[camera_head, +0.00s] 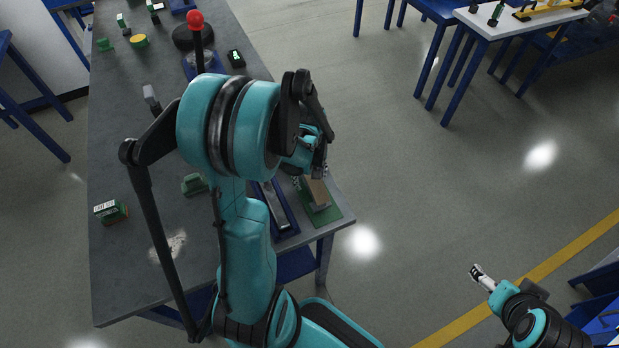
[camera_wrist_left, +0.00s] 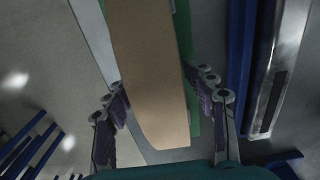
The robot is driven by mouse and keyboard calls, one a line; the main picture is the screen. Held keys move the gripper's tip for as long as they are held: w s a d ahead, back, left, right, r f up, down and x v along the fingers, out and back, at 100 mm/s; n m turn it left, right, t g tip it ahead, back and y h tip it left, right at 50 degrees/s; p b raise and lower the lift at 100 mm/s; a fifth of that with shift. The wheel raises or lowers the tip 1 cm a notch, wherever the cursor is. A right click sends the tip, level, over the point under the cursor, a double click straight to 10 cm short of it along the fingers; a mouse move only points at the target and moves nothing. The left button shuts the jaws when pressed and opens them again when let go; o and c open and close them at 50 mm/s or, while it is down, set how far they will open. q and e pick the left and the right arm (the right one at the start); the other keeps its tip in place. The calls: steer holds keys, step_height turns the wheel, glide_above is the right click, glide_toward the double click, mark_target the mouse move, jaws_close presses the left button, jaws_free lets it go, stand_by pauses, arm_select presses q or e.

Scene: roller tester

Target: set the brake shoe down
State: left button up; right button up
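The brake shoe, a brown block (camera_head: 315,192) with a grey edge, sits over a green pad (camera_head: 333,215) at the right edge of the bench. It also fills the middle of the left wrist view (camera_wrist_left: 153,75). My left gripper (camera_head: 318,165) is above it, pointing down. Whether the shoe's underside touches the pad is hidden. My right gripper (camera_head: 477,271) is over the floor at the lower right, away from the bench; its finger gap is too small to tell.
A blue tray with a metal bar (camera_head: 276,210) lies just left of the pad. A green-and-white block (camera_head: 110,211), a green part (camera_head: 194,184) and a red-knobbed lever (camera_head: 196,20) stand on the grey bench (camera_head: 130,270). The front left of the bench is clear.

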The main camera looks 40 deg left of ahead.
arm_select(q)
steer(key=shift+r, duration=0.1)
step_height(320, 180, up, 11)
steer(key=p, duration=0.4)
steer(key=shift+r, duration=0.55)
steer(key=s+d+r+m+t, duration=0.2)
steer(key=d+r+m+t, duration=0.1)
steer(key=d+m, duration=0.3)
steer(key=s+d+r+m+t, duration=0.3)
steer(key=d+r+m+t, duration=0.1)
steer(key=d, duration=0.6)
steer(key=shift+d+r+m, duration=0.15)
steer(key=shift+r+m, duration=0.35)
steer(key=shift+m, duration=0.8)
